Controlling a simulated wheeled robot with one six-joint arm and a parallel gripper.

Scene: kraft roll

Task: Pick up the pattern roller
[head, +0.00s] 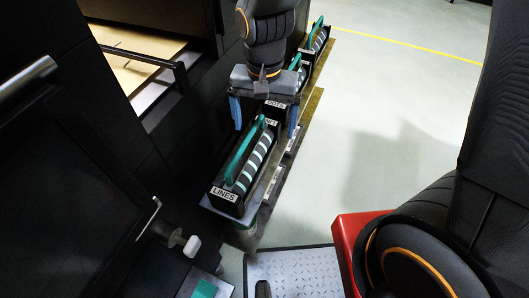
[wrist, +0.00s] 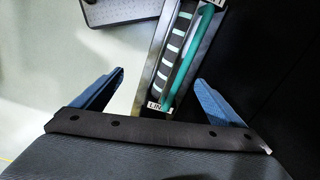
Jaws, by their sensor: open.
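A pattern roller (head: 257,158), dark with pale stripes and a teal handle bar, lies in a black holder labelled LINES (head: 226,195). Two more rollers with teal handles sit in holders behind it, one (head: 317,36) at the far end; a DOTS label (head: 274,104) shows on the nearer of these. My gripper (head: 264,115) is above the row near the far end of the LINES holder, with blue fingers apart. In the wrist view the striped roller (wrist: 174,45) and its teal handle (wrist: 190,58) lie between the open fingers (wrist: 160,82). Nothing is held.
A dark machine wall (head: 185,110) runs close along the left of the holders. A grey treadplate (head: 295,272) and a red box edge (head: 347,245) are at the front. Open pale floor (head: 385,110) lies to the right.

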